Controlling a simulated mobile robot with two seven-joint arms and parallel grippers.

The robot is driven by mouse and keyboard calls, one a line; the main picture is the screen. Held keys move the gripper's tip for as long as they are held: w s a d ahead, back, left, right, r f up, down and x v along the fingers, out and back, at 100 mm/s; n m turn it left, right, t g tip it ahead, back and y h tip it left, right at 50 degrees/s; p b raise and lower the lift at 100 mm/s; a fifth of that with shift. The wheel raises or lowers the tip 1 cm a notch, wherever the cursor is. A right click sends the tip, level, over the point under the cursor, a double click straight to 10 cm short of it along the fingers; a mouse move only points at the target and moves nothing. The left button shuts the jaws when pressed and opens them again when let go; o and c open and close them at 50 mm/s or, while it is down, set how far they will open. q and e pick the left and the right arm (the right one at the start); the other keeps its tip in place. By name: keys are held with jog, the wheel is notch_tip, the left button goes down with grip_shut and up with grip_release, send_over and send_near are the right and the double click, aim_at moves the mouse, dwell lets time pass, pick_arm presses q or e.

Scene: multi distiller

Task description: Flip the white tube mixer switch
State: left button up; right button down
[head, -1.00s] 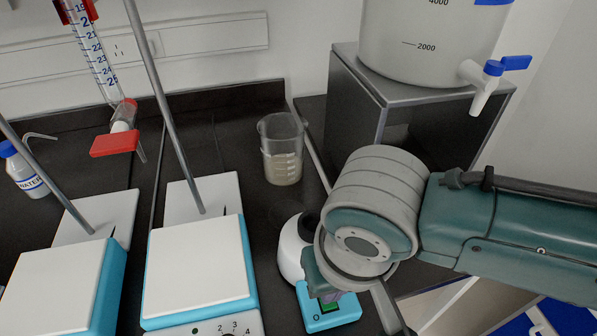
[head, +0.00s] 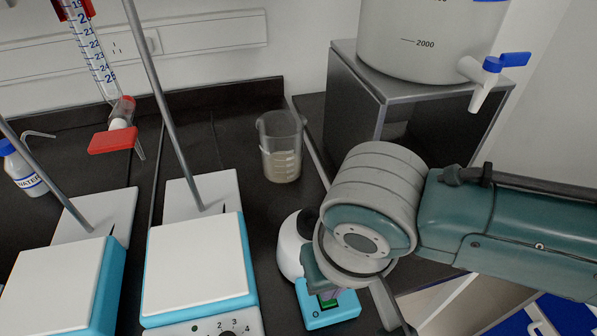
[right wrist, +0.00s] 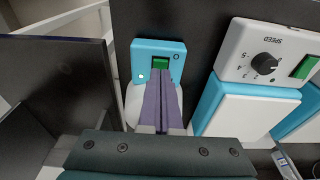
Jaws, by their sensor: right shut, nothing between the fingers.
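The tube mixer (head: 291,246) has a white rounded body, a dark top and a light-blue base. It stands at the lower middle of the head view, partly hidden by my right arm. Its green switch (right wrist: 160,63) sits on the blue front panel (right wrist: 143,73) in the right wrist view. My right gripper (right wrist: 160,73) is shut and empty, with its purple fingers pointing at the switch. The fingertips overlap the lower edge of the switch in that view; I cannot tell if they touch it. In the head view the fingers are mostly hidden behind my wrist. My left gripper is not in view.
Two blue-and-white stirrer plates (head: 201,264) with metal rods stand left of the mixer. A glass beaker (head: 281,150) stands behind it. A grey metal stand (head: 349,105) carries a large container with a blue tap. Dark bench is clear around the beaker.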

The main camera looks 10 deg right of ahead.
aim_at(329, 302)
jog(key=shift+f, duration=0.3)
jog(key=shift+f+b, duration=0.5)
jog(key=shift+b, duration=0.05)
jog(key=shift+r, duration=0.1)
notch_tip(329, 302, up, 7)
jog(key=p, duration=0.8)
dwell(0.6)
